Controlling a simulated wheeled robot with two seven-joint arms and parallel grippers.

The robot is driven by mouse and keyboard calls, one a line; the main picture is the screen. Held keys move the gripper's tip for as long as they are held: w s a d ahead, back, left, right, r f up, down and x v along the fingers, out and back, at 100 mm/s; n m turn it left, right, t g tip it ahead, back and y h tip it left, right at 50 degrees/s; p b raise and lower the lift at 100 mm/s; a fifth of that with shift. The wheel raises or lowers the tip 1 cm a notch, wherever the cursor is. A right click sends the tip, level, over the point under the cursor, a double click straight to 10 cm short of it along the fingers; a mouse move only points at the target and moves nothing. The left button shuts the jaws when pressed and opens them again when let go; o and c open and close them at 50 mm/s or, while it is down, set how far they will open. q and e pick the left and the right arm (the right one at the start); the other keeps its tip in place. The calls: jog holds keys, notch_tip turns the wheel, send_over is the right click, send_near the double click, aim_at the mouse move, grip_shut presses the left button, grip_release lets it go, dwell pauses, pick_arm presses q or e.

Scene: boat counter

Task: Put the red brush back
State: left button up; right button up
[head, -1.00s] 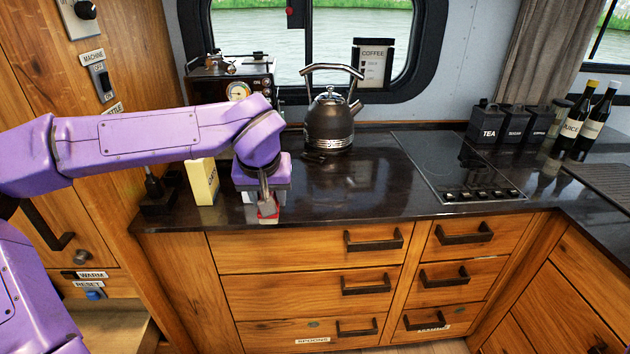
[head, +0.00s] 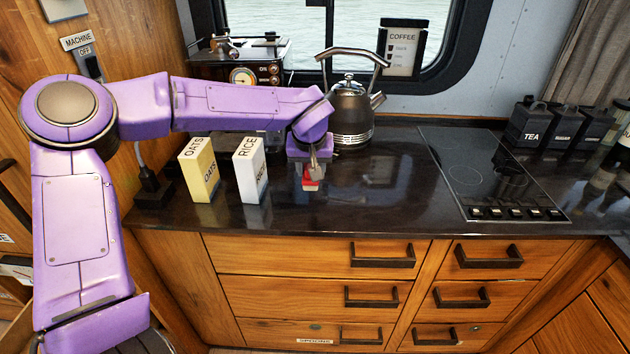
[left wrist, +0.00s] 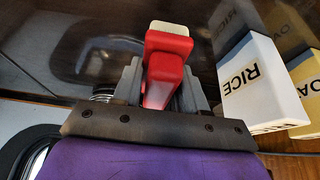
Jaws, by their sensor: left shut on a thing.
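My left gripper (head: 312,178) is over the dark counter, to the right of the rice box and in front of the kettle. It is shut on the red brush (head: 311,184), which shows as a small red piece below the fingers. In the left wrist view the red brush (left wrist: 167,65) sits between the two grey fingers of my gripper (left wrist: 160,85), with a pale end pointing away from the palm. Whether the brush touches the counter is hard to tell. My right gripper is not in view.
A white rice box (head: 249,170) and a yellow oats box (head: 198,169) stand left of the gripper. A dark kettle (head: 351,115) and a coffee machine (head: 240,68) stand behind. The black cooktop (head: 490,172) is to the right. Counter between gripper and cooktop is clear.

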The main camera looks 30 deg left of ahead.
pick_arm(q)
jog(key=w+f, duration=0.1)
jog(key=f, duration=0.1)
jog(key=w+a+f, duration=0.1)
jog(key=w+f, duration=0.1)
jog(key=shift+w+a+f, duration=0.15)
jog(key=shift+f, duration=0.05)
jog(key=shift+w+f+p, duration=0.2)
jog(key=shift+f+p, duration=0.3)
jog(key=shift+f, duration=1.3)
jog(key=shift+s, duration=0.1)
jog(key=o, duration=0.9)
jog(key=shift+f, duration=0.15)
jog(key=shift+o, duration=0.2)
jog(key=v, duration=1.2)
jog(key=shift+r, duration=0.25)
